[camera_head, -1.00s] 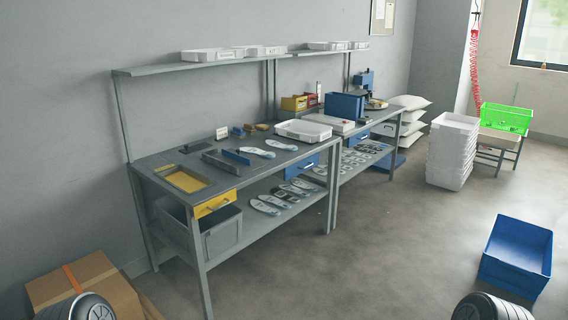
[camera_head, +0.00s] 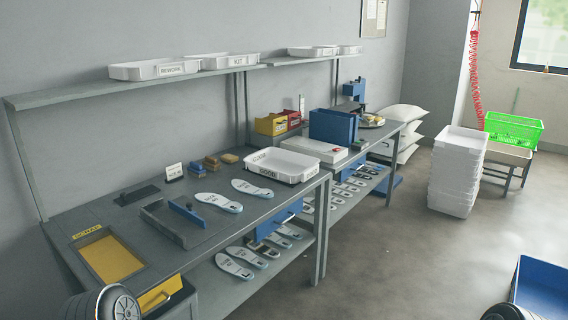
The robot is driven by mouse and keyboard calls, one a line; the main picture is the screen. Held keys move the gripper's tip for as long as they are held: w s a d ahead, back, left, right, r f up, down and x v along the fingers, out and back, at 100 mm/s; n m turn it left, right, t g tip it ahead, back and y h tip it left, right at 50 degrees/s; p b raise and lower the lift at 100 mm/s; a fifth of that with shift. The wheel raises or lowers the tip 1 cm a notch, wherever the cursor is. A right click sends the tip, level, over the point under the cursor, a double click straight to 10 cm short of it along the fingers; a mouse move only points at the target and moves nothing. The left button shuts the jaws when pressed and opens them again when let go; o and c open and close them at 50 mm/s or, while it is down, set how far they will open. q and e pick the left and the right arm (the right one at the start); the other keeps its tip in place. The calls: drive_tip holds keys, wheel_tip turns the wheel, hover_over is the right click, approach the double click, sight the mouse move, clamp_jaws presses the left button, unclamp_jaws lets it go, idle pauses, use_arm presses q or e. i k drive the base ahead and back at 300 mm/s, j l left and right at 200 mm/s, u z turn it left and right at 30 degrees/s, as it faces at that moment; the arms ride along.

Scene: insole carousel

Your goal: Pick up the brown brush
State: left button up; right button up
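A small brown block-like thing (camera_head: 229,158), perhaps the brown brush, lies on the grey workbench (camera_head: 75,215) near its back edge. It is too small to tell bristles. A brown-and-blue piece (camera_head: 211,163) and a blue piece (camera_head: 197,169) lie just left of it. Neither gripper is in view; only round black parts of my arms show at the bottom left and bottom right corners.
A white tray (camera_head: 283,179) stands right of the small pieces, and a small white sign (camera_head: 174,170) left of them. Several insoles (camera_head: 219,203) lie in front. A shelf (camera_head: 60,96) overhangs the back. Open floor lies right of the bench.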

sight(211, 163)
drive_tip(key=i+l+u, duration=0.3)
drive_tip(key=i+u, duration=0.15)
drive_tip(key=i, duration=0.2)
drive_tip(key=i+l+u, duration=0.4)
drive_tip(key=l, duration=0.45)
drive_tip(key=i+l+z, duration=0.1)
drive_tip(key=l, duration=0.3)
drive_tip(key=i+l, duration=0.1)
drive_tip(key=l, duration=0.35)
drive_tip(key=l+z, duration=0.15)
drive_tip(key=l, duration=0.25)
drive_tip(key=i, duration=0.05)
